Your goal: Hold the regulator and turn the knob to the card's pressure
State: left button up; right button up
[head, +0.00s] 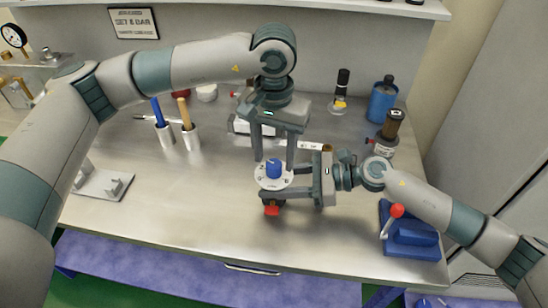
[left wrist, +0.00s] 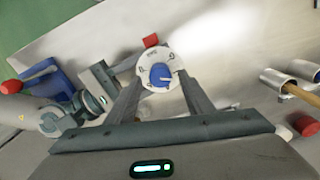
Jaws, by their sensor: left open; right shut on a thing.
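The regulator has a white round dial (head: 266,183) with a blue knob (head: 273,168) on top and a red part (head: 271,210) at its front. My right gripper (head: 272,196) is shut on the regulator's body from the right. My left gripper (head: 273,157) points down from above, its open fingers around the blue knob; contact cannot be told. In the left wrist view the blue knob (left wrist: 160,76) shows between the fingertips, with a white pointer mark and dial marks around it. The card (head: 134,22) hangs on the back wall and seems to read "SET 6 BAR", in small, blurred print.
Two metal cups (head: 191,137) with handled tools stand at the left. A blue toggle press (head: 410,236) with a red ball handle is at the right front. Bottles (head: 382,102) stand at the back right. A pressure gauge (head: 13,36) is at the far left. The front middle bench (head: 190,215) is clear.

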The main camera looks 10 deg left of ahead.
aim_at(274, 163)
pick_arm(q)
notch_tip(274, 163, up, 10)
pick_arm(e)
jog(key=shift+f, duration=0.15)
dwell(0.3)
pick_arm(q)
jog(key=shift+r, duration=0.1)
pick_arm(e)
jog(key=o, duration=1.1)
jog(key=v, duration=1.1)
jog(key=shift+w, duration=0.1)
jog(key=shift+d+r, duration=0.25)
jog(key=shift+d, duration=0.25)
pick_arm(q)
jog(key=shift+r, duration=0.1)
pick_arm(e)
jog(key=shift+r, duration=0.1)
